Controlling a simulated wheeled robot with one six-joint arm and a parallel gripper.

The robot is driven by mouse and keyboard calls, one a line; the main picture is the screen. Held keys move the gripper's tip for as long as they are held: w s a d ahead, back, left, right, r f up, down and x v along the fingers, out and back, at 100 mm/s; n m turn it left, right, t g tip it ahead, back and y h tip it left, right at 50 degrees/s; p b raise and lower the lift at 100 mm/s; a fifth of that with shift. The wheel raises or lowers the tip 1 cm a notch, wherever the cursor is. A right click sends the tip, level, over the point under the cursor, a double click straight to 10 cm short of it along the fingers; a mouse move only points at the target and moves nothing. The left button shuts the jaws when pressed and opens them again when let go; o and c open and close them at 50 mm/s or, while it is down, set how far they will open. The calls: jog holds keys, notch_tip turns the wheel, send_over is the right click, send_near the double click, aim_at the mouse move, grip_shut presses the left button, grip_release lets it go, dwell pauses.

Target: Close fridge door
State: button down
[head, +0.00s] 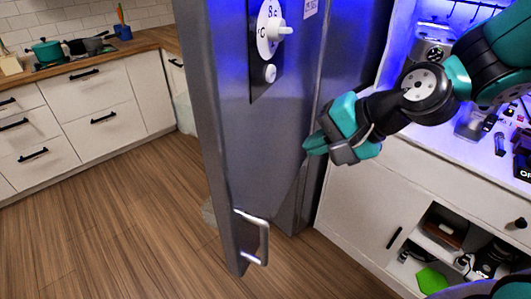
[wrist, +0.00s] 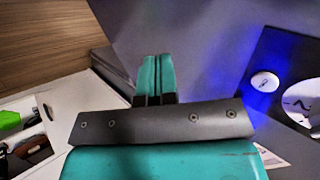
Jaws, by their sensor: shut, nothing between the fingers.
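The grey fridge door (head: 285,120) stands upright in the middle of the head view and looks swung out from the fridge body, its thick left edge facing me. A silver handle (head: 254,237) sits low near its left edge. My gripper (head: 308,146) is shut and empty, in front of the door's outer face, right of and above the handle. In the wrist view the closed fingers (wrist: 155,72) point at the grey door surface (wrist: 205,30). I cannot tell whether the fingertips touch it. The fridge inside is hidden.
A white cabinet (head: 370,205) with a lit counter and an open shelf stands close on the right. White drawers (head: 95,110) under a wooden counter line the back left. The wooden floor (head: 120,220) left of the door is clear. A dial (head: 270,30) sticks out from the door.

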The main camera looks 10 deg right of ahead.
jog(key=a+p, duration=0.1)
jog(key=p, duration=0.5)
send_near(252, 159)
jog(key=x, duration=0.5)
jog(key=shift+a+f, duration=0.15)
jog(key=shift+f, duration=0.05)
jog(key=shift+w+a+f, duration=0.15)
jog(key=shift+w+a, duration=0.05)
jog(key=shift+a, duration=0.1)
